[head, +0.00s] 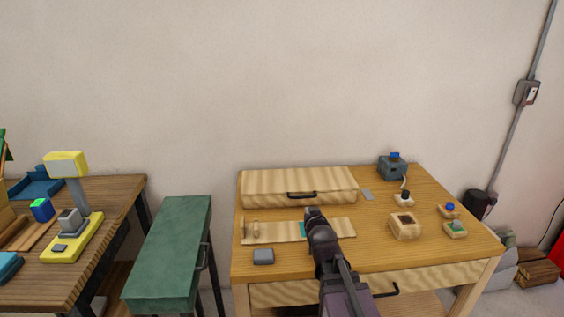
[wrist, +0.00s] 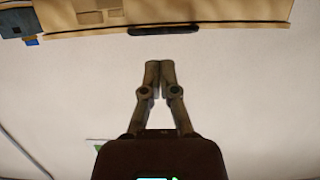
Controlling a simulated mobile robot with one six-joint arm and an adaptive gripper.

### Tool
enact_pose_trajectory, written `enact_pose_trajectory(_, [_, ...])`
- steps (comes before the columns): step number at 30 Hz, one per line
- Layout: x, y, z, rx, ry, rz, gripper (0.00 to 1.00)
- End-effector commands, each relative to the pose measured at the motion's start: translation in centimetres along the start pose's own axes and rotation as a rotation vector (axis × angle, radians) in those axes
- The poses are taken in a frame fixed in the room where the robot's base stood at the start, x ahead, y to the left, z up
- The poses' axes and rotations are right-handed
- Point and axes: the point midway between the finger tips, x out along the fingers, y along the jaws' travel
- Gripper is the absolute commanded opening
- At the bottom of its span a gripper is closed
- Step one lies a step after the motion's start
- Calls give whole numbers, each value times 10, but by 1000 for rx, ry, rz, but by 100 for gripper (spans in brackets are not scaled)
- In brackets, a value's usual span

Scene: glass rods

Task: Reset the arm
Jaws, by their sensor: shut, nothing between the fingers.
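My arm reaches up over the front of the wooden table (head: 290,266) in the head view. In the wrist view, my gripper (wrist: 160,66) is shut and empty, with its two fingertips together. Beyond it, the wall fills most of the wrist view. The wooden case (wrist: 90,22) with a dark handle shows along the top edge there, apart from the fingers. In the head view the gripper's fingers are hidden behind or merged with the arm.
The wooden case (head: 298,188) lies closed at the table's back. A blue-grey device (head: 392,168), a small wooden box (head: 404,227) and a grey block (head: 263,256) stand around the arm. A green bench (head: 170,250) and another table with a yellow lamp (head: 66,163) are to the left.

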Motion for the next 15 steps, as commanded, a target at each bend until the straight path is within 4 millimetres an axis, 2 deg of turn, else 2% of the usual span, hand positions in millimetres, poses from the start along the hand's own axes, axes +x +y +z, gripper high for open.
enact_pose_trajectory(8, [-13, 4, 16, 0, -184, 14, 0])
enact_pose_trajectory(15, [-40, 8, 41, -1, -444, 24, 0])
